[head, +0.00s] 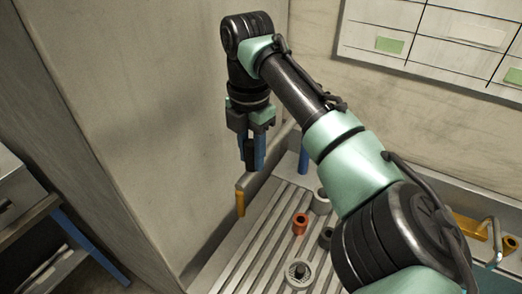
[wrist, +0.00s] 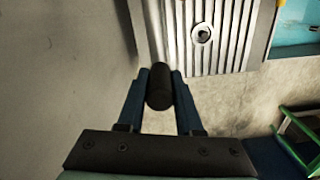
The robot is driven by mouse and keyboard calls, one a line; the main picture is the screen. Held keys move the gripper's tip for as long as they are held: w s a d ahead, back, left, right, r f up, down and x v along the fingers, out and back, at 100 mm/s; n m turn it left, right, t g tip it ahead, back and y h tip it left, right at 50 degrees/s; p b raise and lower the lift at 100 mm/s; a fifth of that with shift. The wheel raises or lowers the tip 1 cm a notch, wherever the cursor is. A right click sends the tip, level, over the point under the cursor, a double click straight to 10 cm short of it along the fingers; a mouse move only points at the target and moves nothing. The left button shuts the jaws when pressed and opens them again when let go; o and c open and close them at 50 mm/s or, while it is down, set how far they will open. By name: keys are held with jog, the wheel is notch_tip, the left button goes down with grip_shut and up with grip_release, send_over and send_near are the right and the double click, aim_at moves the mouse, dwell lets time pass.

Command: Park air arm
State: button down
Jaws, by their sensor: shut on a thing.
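My gripper (head: 251,168) is shut on a black cylindrical grip (wrist: 158,88), held between its two blue fingers. In the head view the gripper points down beside the left wall. A grey bar, which looks like the air arm (head: 268,160), runs slantwise behind the gripper over the ribbed tray. Its near end bends down into a yellow-orange tip (head: 240,204). A blue post (head: 303,160) stands near its far end. The gripper hides part of the bar, and I cannot tell how the black grip joins it.
The ribbed tray (head: 238,272) holds an orange ring (head: 300,224), grey round parts (head: 321,203) and a round drain-like piece (head: 298,273). A plain wall (head: 130,120) rises close on the left. A green frame (wrist: 298,140) stands at right in the wrist view.

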jog(key=shift+w+a+r, duration=0.1)
jog(key=shift+a+r, duration=0.05)
jog(key=shift+a, duration=0.05)
jog(key=c, duration=0.8)
grip_release()
jog(key=shift+a, duration=0.1)
jog(key=shift+o, duration=1.1)
jog(key=shift+w+a, duration=0.1)
jog(key=shift+f, duration=0.2)
jog(key=shift+r, duration=0.15)
jog(key=shift+r+b, duration=0.3)
jog(key=shift+r, duration=0.05)
notch_tip(320, 180, up, 12)
jog(key=shift+r+b, duration=0.1)
jog(key=shift+b, duration=0.5)
